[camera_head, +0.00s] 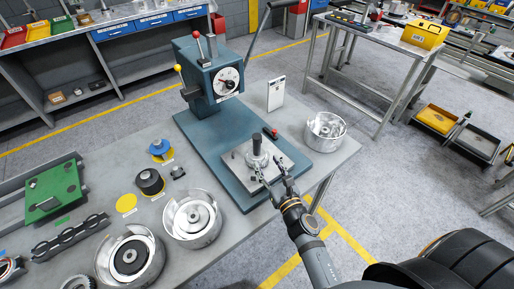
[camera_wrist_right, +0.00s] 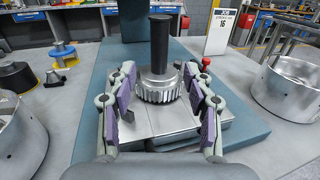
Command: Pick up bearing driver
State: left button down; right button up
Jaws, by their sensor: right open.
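In the right wrist view the driver (camera_wrist_right: 159,45) rises from the middle of the gear (camera_wrist_right: 161,87), which sits on a metal block (camera_wrist_right: 180,121). My right gripper (camera_head: 269,179) is open at the near side of the block. In the wrist view its purple-padded fingers (camera_wrist_right: 159,105) spread left and right of the block and gear, with nothing gripped between them. My left gripper is not in view.
The blue-green press (camera_head: 207,70) with its dial stands behind the block. A sign (camera_head: 276,93) and a metal housing (camera_head: 325,131) are to the right. More housings (camera_head: 191,219), a black part (camera_head: 150,182) and a blue part (camera_head: 160,148) stand to the left.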

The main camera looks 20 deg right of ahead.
aim_at(258, 149)
jog(key=w, duration=0.3)
jog(key=w+p, duration=0.1)
jog(key=w, duration=0.2)
jog(key=w+a, duration=0.1)
jog(key=w, duration=0.2)
jog(key=shift+w+f, duration=0.2)
jog(key=shift+w, duration=0.15)
jog(key=shift+s+r, duration=0.1)
jog(key=shift+s, duration=0.1)
jog(key=c, duration=0.3)
grip_shut()
jog(key=shift+w, duration=0.1)
